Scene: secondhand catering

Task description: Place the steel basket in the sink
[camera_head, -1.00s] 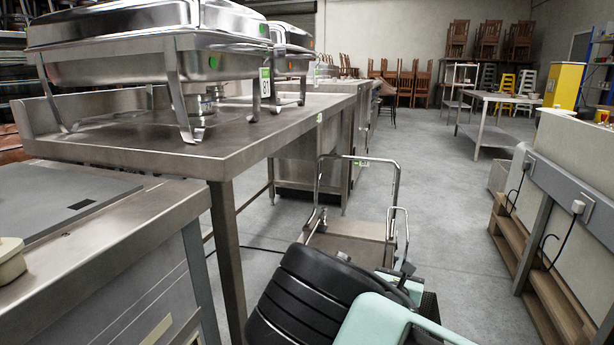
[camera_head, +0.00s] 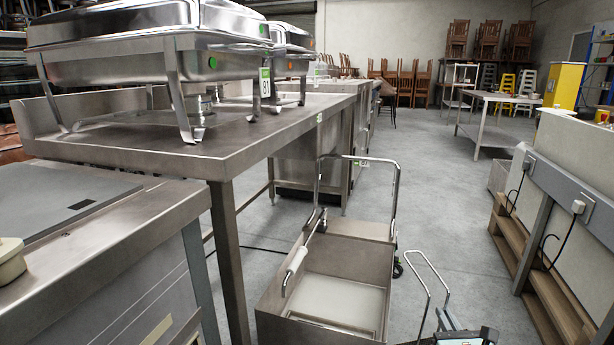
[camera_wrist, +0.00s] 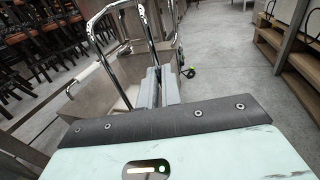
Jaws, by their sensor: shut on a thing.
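The sink (camera_head: 350,262) is an open steel basin on a low trolley, near the middle bottom of the head view. A white-sleeved spout (camera_head: 298,260) hangs over its left side. Its inside looks empty. My gripper (camera_head: 452,322) is right of the sink, low in the head view. It is shut on the steel basket, of which a bent chrome wire handle (camera_head: 433,276) shows. In the wrist view the handle (camera_wrist: 152,45) rises by the grey fingers of my gripper (camera_wrist: 160,88), with the sink (camera_wrist: 112,82) beyond on the left. The basket's body is hidden.
A steel table (camera_head: 235,140) with chafing dishes (camera_head: 150,50) stands behind left, its leg (camera_head: 230,265) close to the sink. The trolley's tall push handle (camera_head: 396,190) rises behind the basin. Bare floor (camera_head: 455,220) lies to the right, before a wooden-based unit (camera_head: 560,215).

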